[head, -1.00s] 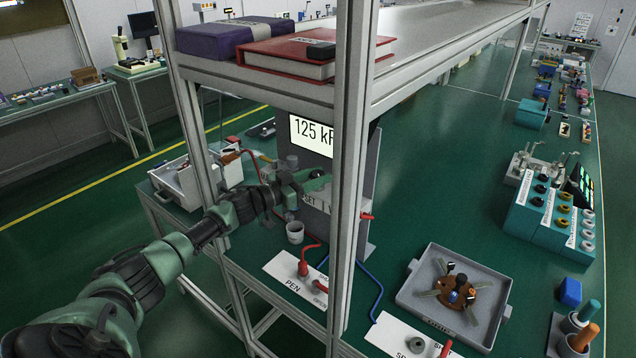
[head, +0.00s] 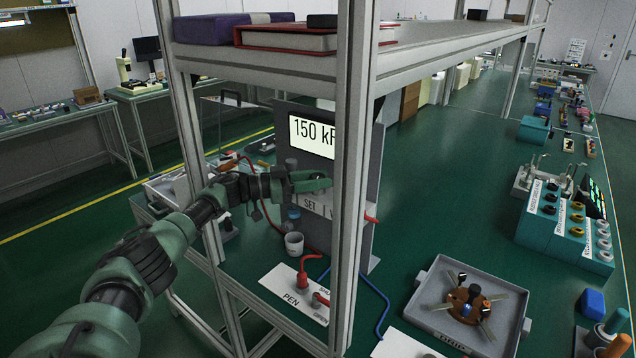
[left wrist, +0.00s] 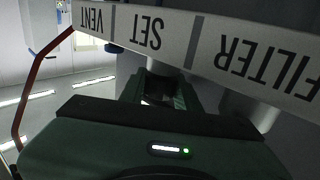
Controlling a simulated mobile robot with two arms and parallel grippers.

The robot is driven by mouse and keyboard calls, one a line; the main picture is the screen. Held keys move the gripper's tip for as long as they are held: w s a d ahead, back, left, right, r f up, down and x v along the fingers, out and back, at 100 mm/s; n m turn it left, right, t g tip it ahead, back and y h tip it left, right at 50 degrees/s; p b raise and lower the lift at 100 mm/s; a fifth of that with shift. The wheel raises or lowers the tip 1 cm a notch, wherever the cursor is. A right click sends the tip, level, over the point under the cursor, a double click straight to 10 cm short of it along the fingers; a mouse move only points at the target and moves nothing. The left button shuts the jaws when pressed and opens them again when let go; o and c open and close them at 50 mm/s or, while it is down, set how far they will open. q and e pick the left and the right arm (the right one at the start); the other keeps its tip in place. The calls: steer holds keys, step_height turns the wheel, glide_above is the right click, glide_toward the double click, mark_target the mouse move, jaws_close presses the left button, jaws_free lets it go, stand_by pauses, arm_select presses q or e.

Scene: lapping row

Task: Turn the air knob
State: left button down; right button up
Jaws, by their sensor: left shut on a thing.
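The grey air panel (head: 357,220) stands behind the front post, with a white display (head: 312,134) that reads 150 kP before the post cuts it off. My left gripper (head: 322,183) reaches in from the left and is shut on the air knob above the SET label (head: 309,203). The post hides part of the panel. In the left wrist view, the label strip (left wrist: 190,38) appears upside down with VENT, SET and FILTER. There the knob (left wrist: 164,68) lies at SET, mostly hidden by my gripper (left wrist: 163,90). My right gripper is not in view.
The shelf post (head: 354,170) rises close to my left gripper. A shelf (head: 400,65) with books is above. A grey tray (head: 425,290) stands at right.

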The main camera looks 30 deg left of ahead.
arm_select(q)
steer(key=shift+f, duration=0.1)
steer(key=c, duration=1.3)
jaws_free()
steer(key=b+v, duration=0.1)
steer(key=v, duration=0.6)
steer(key=shift+s+a, duration=0.2)
steer(key=shift+s, duration=0.1)
